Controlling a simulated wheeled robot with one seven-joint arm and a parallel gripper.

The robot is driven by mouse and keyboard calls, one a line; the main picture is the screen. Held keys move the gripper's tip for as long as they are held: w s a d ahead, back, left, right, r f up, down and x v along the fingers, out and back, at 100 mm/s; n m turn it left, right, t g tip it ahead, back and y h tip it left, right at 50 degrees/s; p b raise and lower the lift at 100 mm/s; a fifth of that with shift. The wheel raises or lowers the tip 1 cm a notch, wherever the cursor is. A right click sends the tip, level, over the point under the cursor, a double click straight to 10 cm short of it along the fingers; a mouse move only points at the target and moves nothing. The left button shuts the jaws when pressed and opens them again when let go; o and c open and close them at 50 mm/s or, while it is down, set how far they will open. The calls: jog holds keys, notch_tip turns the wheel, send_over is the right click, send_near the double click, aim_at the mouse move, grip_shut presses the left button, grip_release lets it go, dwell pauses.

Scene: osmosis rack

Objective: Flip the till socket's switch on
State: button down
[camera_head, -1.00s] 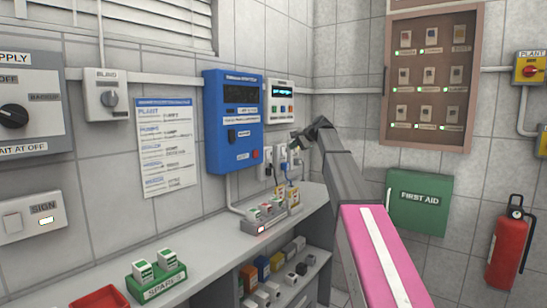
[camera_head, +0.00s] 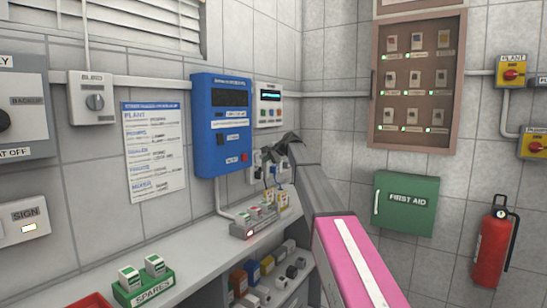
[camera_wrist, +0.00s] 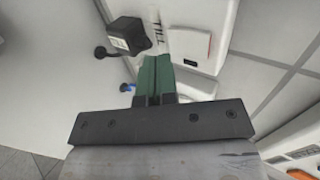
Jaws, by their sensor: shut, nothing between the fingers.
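The till socket (camera_wrist: 172,22) is a white wall plate marked TILL, seen turned sideways in the wrist view. A black plug (camera_wrist: 128,36) with a pale label sits in it. Its switch (camera_wrist: 190,42) is a white rocker with a red edge, beside a small dark indicator (camera_wrist: 190,62). My gripper (camera_wrist: 153,62) has its green fingers shut and empty, just in front of the plate between plug and rocker; I cannot tell whether they touch it. In the head view my gripper (camera_head: 283,150) is by the wall sockets (camera_head: 257,168), partly hiding them.
A blue meter box (camera_head: 221,125) and a small display unit (camera_head: 268,104) hang above the sockets. A rack of small blocks (camera_head: 244,231) stands on the shelf below. A blue plug (camera_wrist: 127,88) lies close left of my fingers. The green first aid box (camera_head: 406,203) is at right.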

aim_at(258, 158)
jog(key=shift+w+a+f, duration=0.15)
jog(key=shift+w+a, duration=0.7)
jog(key=shift+a, duration=0.3)
jog(key=shift+w+a+f, duration=0.1)
jog(key=shift+w+a, duration=0.05)
jog(key=shift+a, duration=0.05)
jog(key=shift+r, duration=0.2)
jog(key=shift+r, duration=0.7)
jog(key=d+f+v, duration=0.1)
jog(key=v, duration=1.2)
jog(key=shift+s+d+f, duration=0.25)
jog(key=shift+s, duration=0.3)
